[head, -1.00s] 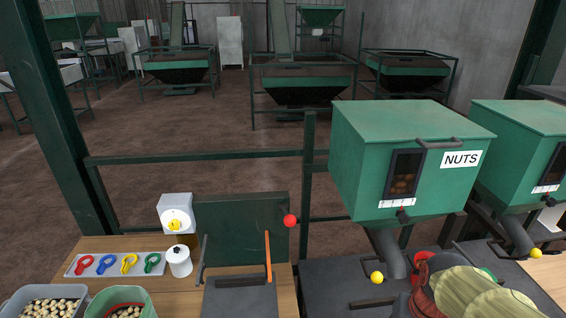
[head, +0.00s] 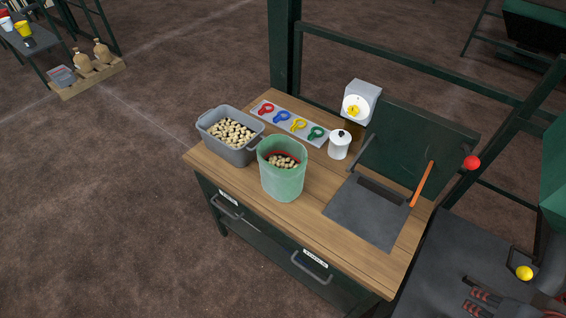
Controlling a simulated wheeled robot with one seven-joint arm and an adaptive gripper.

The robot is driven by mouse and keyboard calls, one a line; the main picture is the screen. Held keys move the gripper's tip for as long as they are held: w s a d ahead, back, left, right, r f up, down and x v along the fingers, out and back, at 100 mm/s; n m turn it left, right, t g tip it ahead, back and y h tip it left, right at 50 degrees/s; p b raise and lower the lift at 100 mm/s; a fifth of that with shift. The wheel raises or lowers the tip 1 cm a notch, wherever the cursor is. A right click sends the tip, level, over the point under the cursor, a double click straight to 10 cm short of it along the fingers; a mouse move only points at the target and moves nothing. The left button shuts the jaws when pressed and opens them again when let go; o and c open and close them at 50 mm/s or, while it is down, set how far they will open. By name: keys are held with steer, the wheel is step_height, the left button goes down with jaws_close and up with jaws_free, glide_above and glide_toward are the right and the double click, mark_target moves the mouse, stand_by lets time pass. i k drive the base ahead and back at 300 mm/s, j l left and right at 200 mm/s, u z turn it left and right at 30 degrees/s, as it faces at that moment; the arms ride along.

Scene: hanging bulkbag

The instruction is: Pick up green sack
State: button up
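The green sack (head: 283,181) stands upright on the wooden bench top, near its front edge. It is translucent, open at the top, and holds nuts, with a red band showing inside its rim. My gripper (head: 478,300) shows at the bottom right corner, partly cut off by the frame. Its two dark fingers with reddish pads are apart, and nothing shows between them. It is well to the right of the sack and does not touch it.
A grey bin of nuts (head: 213,141) stands close left of the sack. Behind are a tray of coloured clips (head: 291,122), a white canister (head: 340,147) and a dial box (head: 362,98). Right of it is a dark plate (head: 370,212) with an orange lever (head: 423,184).

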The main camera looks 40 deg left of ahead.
mark_target(282, 160)
steer(key=u, duration=1.65)
steer(key=i+j, duration=0.2)
steer(key=i+j+u, duration=0.1)
steer(key=j, duration=0.3)
steer(key=i+j, duration=0.1)
steer(key=i, duration=0.25)
